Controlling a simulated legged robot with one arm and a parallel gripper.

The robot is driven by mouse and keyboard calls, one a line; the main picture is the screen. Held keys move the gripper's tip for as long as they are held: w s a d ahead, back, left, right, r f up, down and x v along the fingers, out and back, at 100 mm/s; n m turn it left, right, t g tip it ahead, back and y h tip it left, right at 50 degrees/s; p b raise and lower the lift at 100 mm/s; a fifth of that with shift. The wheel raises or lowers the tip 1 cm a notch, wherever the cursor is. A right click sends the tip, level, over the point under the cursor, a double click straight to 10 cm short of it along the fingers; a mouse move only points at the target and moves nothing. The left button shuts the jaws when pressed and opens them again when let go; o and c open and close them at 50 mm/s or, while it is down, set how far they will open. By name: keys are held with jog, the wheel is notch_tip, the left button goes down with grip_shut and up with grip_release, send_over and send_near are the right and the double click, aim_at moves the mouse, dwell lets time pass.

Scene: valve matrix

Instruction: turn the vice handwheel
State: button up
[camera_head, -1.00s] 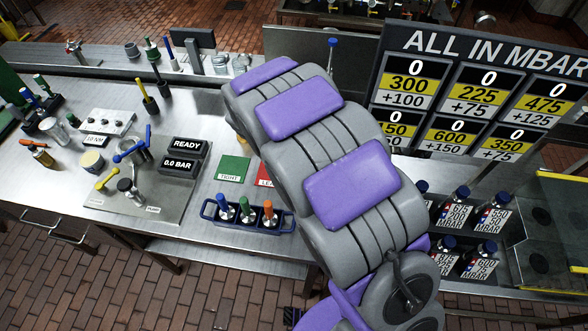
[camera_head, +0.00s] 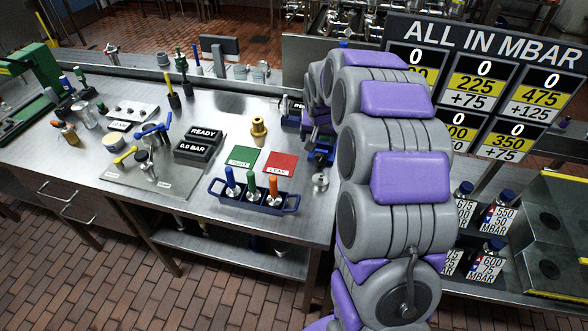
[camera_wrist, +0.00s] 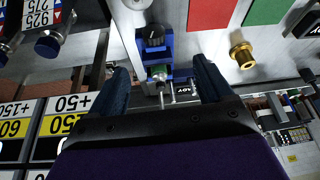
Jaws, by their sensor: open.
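The blue vice (camera_head: 321,150) stands at the right end of the steel bench, partly behind my arm. A part with a green band (camera_wrist: 158,72) and a thin metal stem sits at the vice. My gripper (camera_wrist: 163,82) is open, its two dark blue fingers apart on either side of the green-banded part and stem. The handwheel lies beyond the fingertips, with no visible contact. In the head view my arm hides most of the gripper.
A brass fitting (camera_head: 258,127) stands left of the vice, near the green mat (camera_head: 243,157) and red mat (camera_head: 281,163). A silver knob-like part (camera_head: 320,182) stands in front of the vice. A blue rack (camera_head: 252,197) holds several coloured-handled tools. The pressure board (camera_head: 480,85) is right of my arm.

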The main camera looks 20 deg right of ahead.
jog(key=d+f+m, duration=0.1)
jog(key=d, duration=0.3)
jog(key=b, duration=0.1)
send_near(321, 156)
jog(key=a+f, duration=0.2)
jog(key=w+d+f, duration=0.1)
jog(key=f, duration=0.1)
jog(key=w+d+f+b, duration=0.1)
jog(key=d+f, duration=0.1)
jog(key=w+d+f, duration=0.1)
jog(key=f, duration=0.1)
jog(key=shift+d+f, duration=0.3)
jog(key=shift+w+f, duration=0.2)
jog(key=shift+f, duration=0.15)
jog(key=shift+w+a+f, duration=0.1)
jog(key=shift+a+f, duration=0.05)
jog(key=shift+a, duration=0.25)
jog(key=shift+w+a+f, duration=0.1)
jog(key=shift+a+f, duration=0.05)
jog(key=shift+a, duration=0.6)
jog(key=shift+d, duration=0.45)
jog(key=shift+c, duration=0.2)
jog(key=shift+d+f, duration=0.1)
jog(key=shift+d, duration=0.45)
jog(key=c, duration=0.3)
jog(key=shift+c, duration=0.7)
jog(key=shift+a, duration=0.4)
jog(key=c, duration=0.3)
jog(key=shift+a, duration=0.1)
jog(key=shift+c, duration=1.2)
